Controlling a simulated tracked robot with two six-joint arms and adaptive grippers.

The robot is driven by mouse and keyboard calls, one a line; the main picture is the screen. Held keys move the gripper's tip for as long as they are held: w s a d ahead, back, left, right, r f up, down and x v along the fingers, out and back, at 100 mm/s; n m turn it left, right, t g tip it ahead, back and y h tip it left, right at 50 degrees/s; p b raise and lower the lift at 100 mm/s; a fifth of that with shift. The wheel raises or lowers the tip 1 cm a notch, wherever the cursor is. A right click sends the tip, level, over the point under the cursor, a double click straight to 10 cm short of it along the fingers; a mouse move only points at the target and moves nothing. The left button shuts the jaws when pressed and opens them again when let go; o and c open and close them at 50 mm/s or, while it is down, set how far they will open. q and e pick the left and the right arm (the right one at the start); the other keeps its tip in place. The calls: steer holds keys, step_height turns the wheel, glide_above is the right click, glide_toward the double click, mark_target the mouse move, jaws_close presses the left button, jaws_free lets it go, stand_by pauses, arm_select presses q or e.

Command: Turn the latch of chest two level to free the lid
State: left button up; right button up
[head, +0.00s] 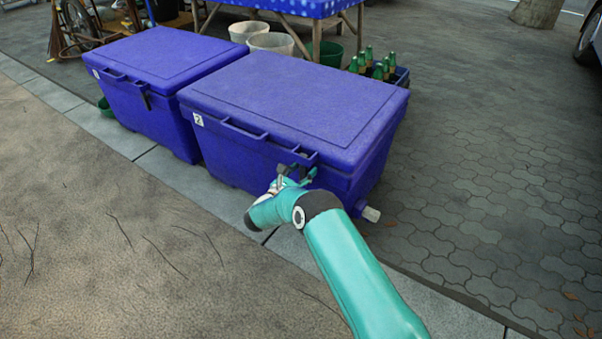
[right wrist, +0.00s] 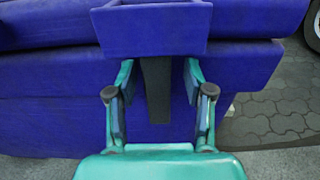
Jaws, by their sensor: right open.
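Chest two (head: 290,100) is a blue cooler chest with a "2" label at its front left corner; its lid (head: 300,90) is down. Its latch (right wrist: 157,92) is a dark grey bar hanging upright below a blue block on the lid's front edge in the right wrist view. My right gripper (head: 294,174) is at the chest's front. In the right wrist view my right gripper (right wrist: 159,76) is open, one finger on each side of the latch, with a visible gap on both sides. In the head view the gripper mostly hides the latch. My left gripper is not in view.
Another blue chest (head: 150,75) stands close on the left, its dark latch (head: 145,98) hanging down. A crate of green bottles (head: 385,68) stands behind chest two. A pale drain plug (head: 371,214) sticks out low at its right. The pavement in front is clear.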

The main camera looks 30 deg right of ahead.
steer(key=shift+f, duration=0.1)
jaws_close()
